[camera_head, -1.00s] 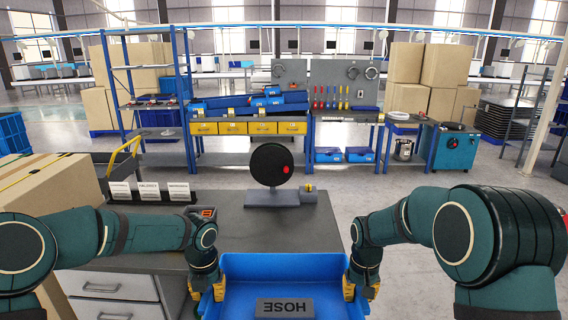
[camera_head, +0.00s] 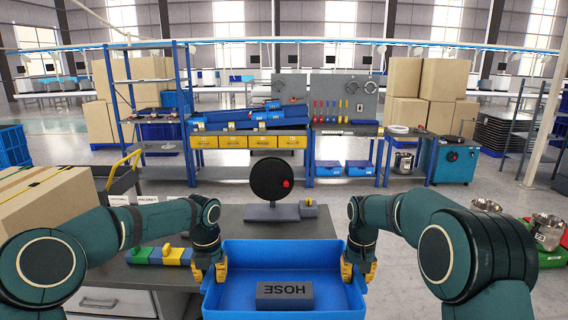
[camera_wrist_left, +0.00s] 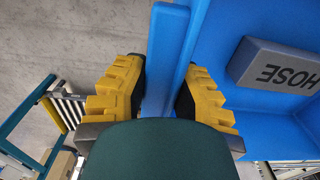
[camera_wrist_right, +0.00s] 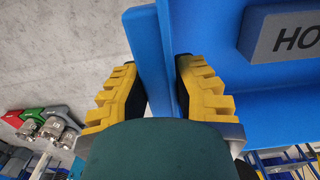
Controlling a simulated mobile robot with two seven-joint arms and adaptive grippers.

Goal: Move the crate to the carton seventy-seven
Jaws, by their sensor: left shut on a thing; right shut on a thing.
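The blue crate (camera_head: 282,254) is in front of me in the head view, with a grey block marked HOSE (camera_head: 284,295) inside. My left gripper (camera_head: 209,270) is shut on the crate's left wall, and my right gripper (camera_head: 358,268) is shut on its right wall. The left wrist view shows the wall (camera_wrist_left: 166,55) between the yellow fingers; the right wrist view shows the same for the other wall (camera_wrist_right: 150,60). A cardboard carton (camera_head: 45,205) stands at the left; I can read no number on it.
A grey table (camera_head: 235,222) lies beyond the crate, bearing a stand with a black disc (camera_head: 272,179). Coloured blocks (camera_head: 160,255) lie by my left arm. Metal pots (camera_head: 548,230) and red and green bins stand at the right. A workbench (camera_head: 250,150) and shelves are behind, with open floor between.

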